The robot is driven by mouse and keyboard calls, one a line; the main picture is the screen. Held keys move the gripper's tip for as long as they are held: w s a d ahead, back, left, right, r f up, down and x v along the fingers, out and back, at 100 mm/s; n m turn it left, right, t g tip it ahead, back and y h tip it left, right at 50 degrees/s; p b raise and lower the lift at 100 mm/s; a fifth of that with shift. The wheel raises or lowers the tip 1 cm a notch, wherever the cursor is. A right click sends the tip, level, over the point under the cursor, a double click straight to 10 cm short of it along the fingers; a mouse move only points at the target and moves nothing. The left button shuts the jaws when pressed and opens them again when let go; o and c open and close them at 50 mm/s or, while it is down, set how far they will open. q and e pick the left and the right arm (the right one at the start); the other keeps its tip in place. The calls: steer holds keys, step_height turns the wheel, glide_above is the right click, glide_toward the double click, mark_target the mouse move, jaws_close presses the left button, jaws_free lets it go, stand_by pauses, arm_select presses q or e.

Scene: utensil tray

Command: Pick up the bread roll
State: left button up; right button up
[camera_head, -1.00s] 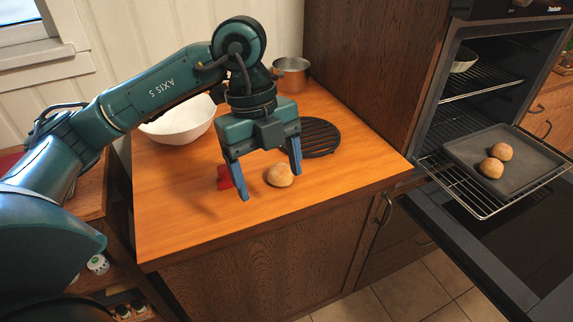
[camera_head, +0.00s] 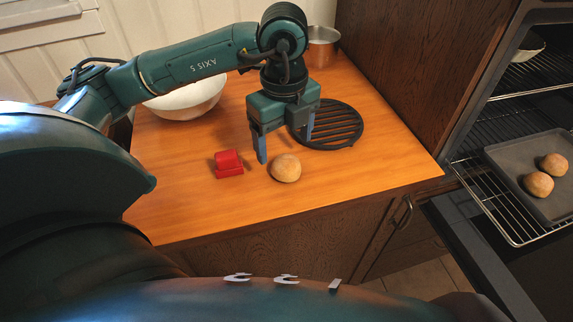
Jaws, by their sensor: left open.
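A round, light-brown bread roll (camera_head: 286,168) sits on the wooden counter (camera_head: 330,185) near its front. My left gripper (camera_head: 286,150) is open and empty, with its blue fingers pointing down. It appears just behind the roll in the head view, with the left fingertip close to the roll's left side. I cannot tell whether it touches the roll. Two more rolls (camera_head: 540,184) and (camera_head: 553,164) lie on a dark tray (camera_head: 515,166) on the pulled-out oven rack at the right. My right gripper is not in view.
A red object (camera_head: 229,165) lies left of the roll. A black slatted trivet (camera_head: 345,128) lies behind it to the right. A white bowl (camera_head: 190,101) and a metal pot (camera_head: 323,48) stand at the back. The oven door is open.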

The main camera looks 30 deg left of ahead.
mark_target(286, 159)
arm_select(q)
steer(key=shift+s+d+f+p, duration=0.15)
steer(key=shift+f+p, duration=0.05)
steer(key=shift+f, duration=1.15)
steer(key=shift+s+d+f+p, duration=0.1)
steer(key=shift+d+f+p, duration=0.05)
steer(key=shift+f, duration=1.15)
steer(key=c, duration=1)
